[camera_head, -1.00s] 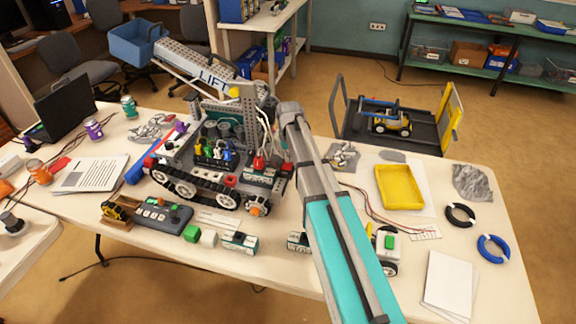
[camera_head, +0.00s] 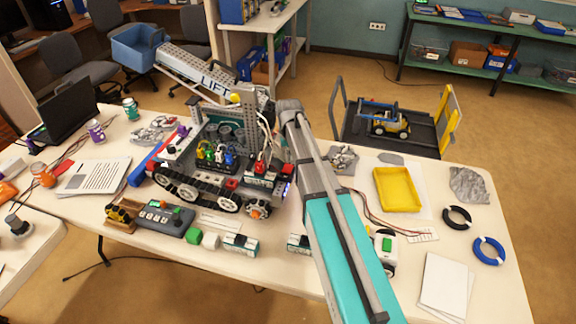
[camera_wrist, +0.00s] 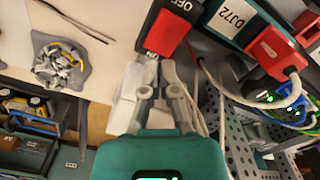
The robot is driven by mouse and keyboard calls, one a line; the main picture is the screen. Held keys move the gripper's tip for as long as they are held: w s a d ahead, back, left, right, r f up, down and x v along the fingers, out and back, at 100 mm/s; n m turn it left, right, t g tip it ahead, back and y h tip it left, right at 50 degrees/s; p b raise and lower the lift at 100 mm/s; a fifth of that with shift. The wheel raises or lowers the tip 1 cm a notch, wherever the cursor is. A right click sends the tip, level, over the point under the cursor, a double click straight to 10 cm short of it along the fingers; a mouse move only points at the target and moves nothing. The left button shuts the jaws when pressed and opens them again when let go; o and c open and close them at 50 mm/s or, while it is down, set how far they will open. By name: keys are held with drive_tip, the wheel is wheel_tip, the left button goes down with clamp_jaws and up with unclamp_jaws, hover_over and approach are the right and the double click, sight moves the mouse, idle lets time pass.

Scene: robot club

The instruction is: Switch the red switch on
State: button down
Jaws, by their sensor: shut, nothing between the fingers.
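The red switch (camera_wrist: 168,33) shows at the top middle of the wrist view, a red rocker in a dark housing. "OFF" is marked at its upper end and "ON" at its lower end, by my fingers. In the head view it seems to be the small red part (camera_head: 287,168) at the right side of the tracked robot (camera_head: 215,165), partly behind my arm. My gripper (camera_wrist: 160,72) is shut and empty, its fingertips just below the ON end in the wrist view. I cannot tell whether they touch it. The fingers are hidden in the head view.
Loose wires run close beside my fingers.

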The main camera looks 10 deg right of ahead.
sight(289, 166)
drive_tip(key=shift+r+p, duration=1.7)
drive_tip(key=shift+r, duration=0.2)
drive_tip(key=s+a, duration=0.1)
drive_tip(key=s, duration=2.2)
drive_tip(key=shift+a, duration=0.1)
